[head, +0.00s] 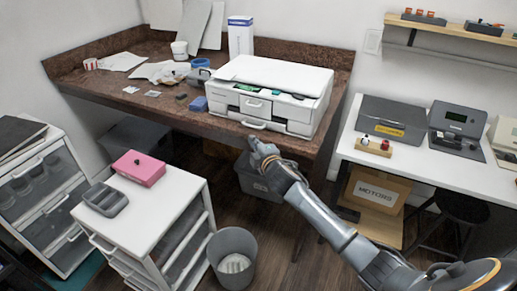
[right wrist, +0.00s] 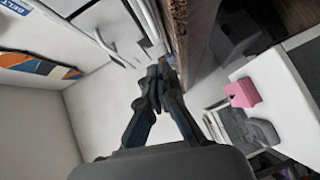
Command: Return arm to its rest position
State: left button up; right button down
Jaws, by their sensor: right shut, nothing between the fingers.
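My right arm reaches in from the lower right in the head view. Its gripper (head: 257,145) is in front of the brown desk's front edge, just below the white drawer unit (head: 275,75). In the right wrist view the gripper (right wrist: 157,72) has its fingers together with nothing between them. The drawer unit's handles and the desk's edge show close beyond the fingertips there. Whether the fingers touch the unit, I cannot tell. My left gripper is in neither view.
The brown desk (head: 90,84) holds cloths, cups and small parts. A white drawer cart (head: 160,199) with a pink box (head: 138,168) stands left of my arm, beside a grey bin (head: 232,258). A white table (head: 425,155) with devices is at right. A cardboard box (head: 380,190) sits beneath it.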

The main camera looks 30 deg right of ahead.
jog(key=shift+s+a+r, duration=0.15)
jog(key=shift+s+r, duration=0.05)
jog(key=shift+s, duration=0.9)
jog(key=shift+s+a+r, duration=0.15)
jog(key=shift+s, duration=0.95)
jog(key=s+f+m+g, duration=0.2)
jog(key=s+f, duration=0.1)
jog(key=f, duration=0.6)
jog(key=s+f+m+g, duration=0.1)
jog(key=s+f+g, duration=0.1)
jog(key=f, duration=0.7)
jog(key=s+f+m+g, duration=0.2)
jog(key=s+f, duration=0.6)
jog(key=f, duration=0.3)
jog(key=s+f+m+g, duration=0.2)
jog(key=s+f, duration=0.6)
jog(key=f, duration=0.2)
jog(key=s+a+f+m+g, duration=0.2)
jog(key=s+f, duration=0.3)
jog(key=s, duration=0.7)
jog(key=s+a+f+m+g+y, duration=0.1)
jog(key=s+f, duration=0.5)
jog(key=s, duration=0.6)
jog(key=s+a+f+m+g, duration=0.2)
jog(key=s+a+f+g, duration=0.2)
jog(key=s, duration=0.8)
jog(key=shift+s+a+f+m, duration=0.3)
jog(key=shift+s+f+m, duration=0.1)
jog(key=shift+f, duration=0.5)
jog(key=shift+w, duration=0.1)
